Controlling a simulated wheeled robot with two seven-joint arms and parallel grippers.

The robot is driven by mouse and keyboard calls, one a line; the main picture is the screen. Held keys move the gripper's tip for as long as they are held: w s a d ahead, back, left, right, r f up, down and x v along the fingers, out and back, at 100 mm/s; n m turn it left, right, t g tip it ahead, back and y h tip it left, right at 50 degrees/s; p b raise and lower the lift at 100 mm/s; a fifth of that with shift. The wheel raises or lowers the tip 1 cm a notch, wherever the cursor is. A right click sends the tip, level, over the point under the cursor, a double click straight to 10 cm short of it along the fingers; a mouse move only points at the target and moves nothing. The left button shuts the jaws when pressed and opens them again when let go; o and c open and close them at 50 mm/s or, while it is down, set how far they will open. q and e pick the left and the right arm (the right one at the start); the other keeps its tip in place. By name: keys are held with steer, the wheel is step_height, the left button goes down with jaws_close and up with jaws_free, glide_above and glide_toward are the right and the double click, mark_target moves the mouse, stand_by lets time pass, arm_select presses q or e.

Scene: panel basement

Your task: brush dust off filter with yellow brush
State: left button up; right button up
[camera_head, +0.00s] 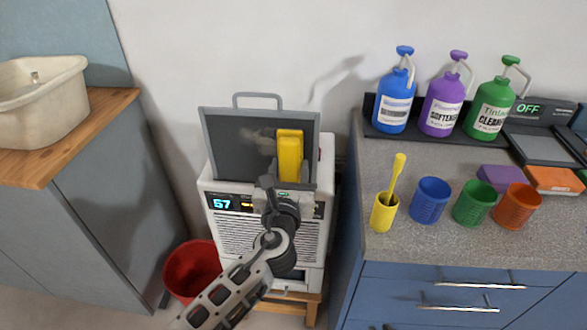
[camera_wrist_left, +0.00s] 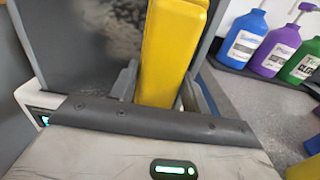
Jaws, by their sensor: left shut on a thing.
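The filter (camera_head: 232,135) is a dark panel in a grey frame with a handle on top. It stands upright on a white machine (camera_head: 232,232), and a pale dust smudge shows at its upper middle. My left gripper (camera_head: 285,182) is shut on a yellow brush (camera_head: 290,155), a block-like thing held upright over the filter's right part. The left wrist view shows the brush (camera_wrist_left: 172,50) between the fingers and the filter (camera_wrist_left: 105,40) behind it, with grey patches. Bristles are hidden, and I cannot tell whether brush and filter touch. My right gripper is not in view.
A counter (camera_head: 420,246) at right holds a yellow cup (camera_head: 384,212) with a yellow-handled tool, blue, green and orange cups, sponges and three pump bottles. A red bucket (camera_head: 190,272) stands left of the machine. A wooden-topped cabinet (camera_head: 90,125) with a basin is at far left.

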arm_select(q)
steer(key=shift+w+a+r+p, duration=0.1)
steer(key=shift+a+p, duration=0.5)
steer(key=shift+a, duration=2.8)
steer(key=shift+w+a+p, duration=0.2)
steer(key=shift+a+p, duration=0.2)
steer(key=shift+a, duration=1.6)
step_height(320, 180, up, 2)
steer(key=shift+p, duration=1)
steer(key=shift+d, duration=0.15)
steer(key=shift+s+d, duration=0.15)
steer(key=shift+d, duration=1.8)
steer(key=shift+s+d+r+b, duration=0.1)
steer(key=shift+d+b, duration=0.1)
steer(key=shift+d, duration=1.75)
steer(key=shift+d+r+b, duration=0.1)
steer(key=shift+d+b, duration=0.05)
steer(key=shift+d, duration=1.8)
steer(key=shift+s+f, duration=0.1)
steer(key=shift+s, duration=0.05)
steer(key=shift+s+a+f+p, duration=0.15)
steer(key=shift+s+p, duration=0.3)
steer(key=shift+s, duration=1.05)
steer(key=shift+s+a+f+p, duration=0.15)
steer(key=shift+s+p, duration=0.3)
steer(key=shift+s, duration=1.05)
